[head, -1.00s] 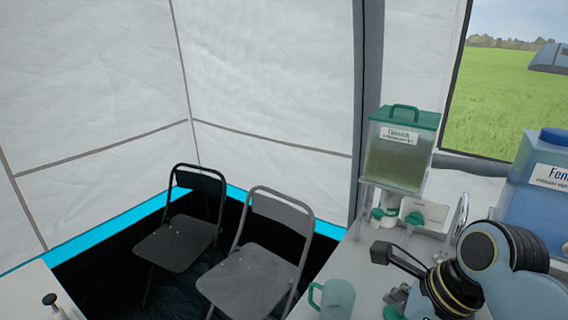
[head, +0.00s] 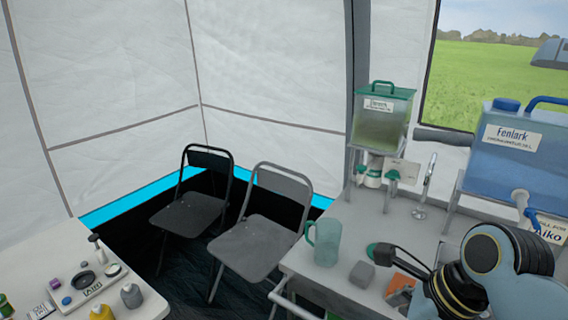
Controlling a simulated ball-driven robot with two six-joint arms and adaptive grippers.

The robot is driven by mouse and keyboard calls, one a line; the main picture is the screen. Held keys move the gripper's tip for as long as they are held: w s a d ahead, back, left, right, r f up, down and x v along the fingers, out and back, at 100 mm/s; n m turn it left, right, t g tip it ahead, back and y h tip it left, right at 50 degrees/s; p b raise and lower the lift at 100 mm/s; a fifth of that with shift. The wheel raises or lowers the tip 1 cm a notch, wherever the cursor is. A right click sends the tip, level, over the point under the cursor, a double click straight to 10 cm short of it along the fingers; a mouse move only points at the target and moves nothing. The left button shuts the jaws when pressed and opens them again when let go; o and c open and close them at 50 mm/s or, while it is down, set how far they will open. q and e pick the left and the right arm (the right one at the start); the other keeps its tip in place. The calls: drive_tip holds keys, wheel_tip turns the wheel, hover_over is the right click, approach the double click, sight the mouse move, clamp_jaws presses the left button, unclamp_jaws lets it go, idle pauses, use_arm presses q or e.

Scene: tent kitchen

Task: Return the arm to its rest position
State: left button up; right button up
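My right arm comes in from the lower right over the counter. Its dark gripper (head: 384,251) points left, and I see it from the side, so the gap between the fingers does not show. A teal thing (head: 373,250) shows just at the gripper's tip, partly hidden; I cannot tell whether they touch. My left arm and gripper are not in view.
A clear teal jug (head: 325,243) and a grey block (head: 362,273) stand left of the gripper. A green-lidded dispenser (head: 382,120) and a blue water tank (head: 515,150) stand behind. Two folding chairs (head: 190,205) (head: 262,235) and a white table (head: 35,262) are at left.

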drive_tip(key=s+d+f+n+g+h+b, duration=0.15)
drive_tip(key=s+f+b, duration=0.4)
drive_tip(key=f, duration=0.75)
drive_tip(key=s+d+f+n+g+b, duration=0.1)
drive_tip(key=s+d+f+n+b, duration=0.3)
drive_tip(key=f, duration=0.9)
drive_tip(key=s+d+f+m+g+h+b, duration=0.1)
drive_tip(key=s+f+b, duration=0.55)
drive_tip(key=f, duration=0.65)
use_arm(q)
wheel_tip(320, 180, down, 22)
drive_tip(key=b, duration=0.5)
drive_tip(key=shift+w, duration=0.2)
use_arm(e)
drive_tip(key=s+d+f+n+t+h, duration=0.1)
drive_tip(key=s+d+f+n, duration=0.3)
drive_tip(key=s+f+n, duration=0.5)
drive_tip(key=s+d+f+n+t+h, duration=0.1)
drive_tip(key=s+d+f+n, duration=0.2)
drive_tip(key=s+f+n, duration=0.7)
drive_tip(key=shift+d+f+n, duration=0.2)
drive_tip(key=shift+d+n, duration=0.2)
drive_tip(key=shift+n, duration=0.45)
